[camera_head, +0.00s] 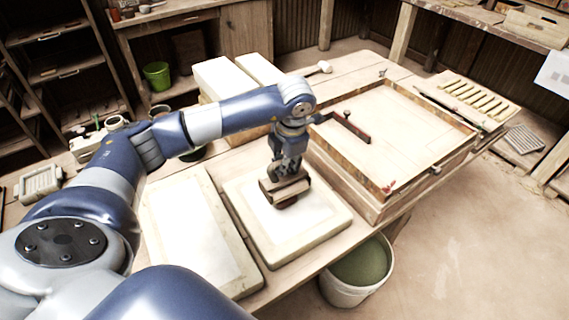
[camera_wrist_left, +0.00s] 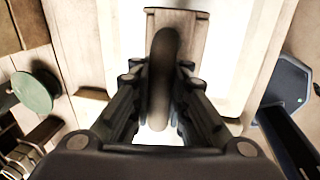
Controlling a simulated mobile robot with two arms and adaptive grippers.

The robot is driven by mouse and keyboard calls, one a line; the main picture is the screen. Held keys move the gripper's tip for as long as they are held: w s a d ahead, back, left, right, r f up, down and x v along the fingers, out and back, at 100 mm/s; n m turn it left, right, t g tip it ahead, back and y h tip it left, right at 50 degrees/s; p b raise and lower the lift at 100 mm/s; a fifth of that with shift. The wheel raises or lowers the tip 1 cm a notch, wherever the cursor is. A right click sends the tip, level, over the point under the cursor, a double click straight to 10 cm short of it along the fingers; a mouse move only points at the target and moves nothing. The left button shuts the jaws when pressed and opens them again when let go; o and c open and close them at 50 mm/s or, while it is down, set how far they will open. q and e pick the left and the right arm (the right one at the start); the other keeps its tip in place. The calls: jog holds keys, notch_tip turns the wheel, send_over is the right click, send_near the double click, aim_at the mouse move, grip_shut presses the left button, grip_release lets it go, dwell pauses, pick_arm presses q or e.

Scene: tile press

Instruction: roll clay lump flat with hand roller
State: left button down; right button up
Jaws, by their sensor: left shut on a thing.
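My left gripper (camera_head: 287,172) points down over a pale square board (camera_head: 328,226) near the table's front edge. It is shut on the hand roller (camera_head: 298,187), seen in the head view as a brown wooden piece just above the board. In the left wrist view, the rounded brown handle of the roller (camera_wrist_left: 163,55) stands between the fingers of my left gripper (camera_wrist_left: 158,110). A flat wooden part shows behind the handle. The clay lump is not clearly visible; a small dark brown patch under the roller cannot be told apart from it. My right gripper is not in view.
Another pale slab (camera_head: 190,225) lies left of the board. A large wooden frame (camera_head: 422,118) with a dark-handled bar stands close on the right. A white bucket (camera_head: 337,290) with greenish contents stands below the front edge. White blocks (camera_head: 222,78) lie behind the arm.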

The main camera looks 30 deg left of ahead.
pick_arm(q)
jog(key=shift+f+b, duration=0.7)
jog(key=shift+f, duration=0.25)
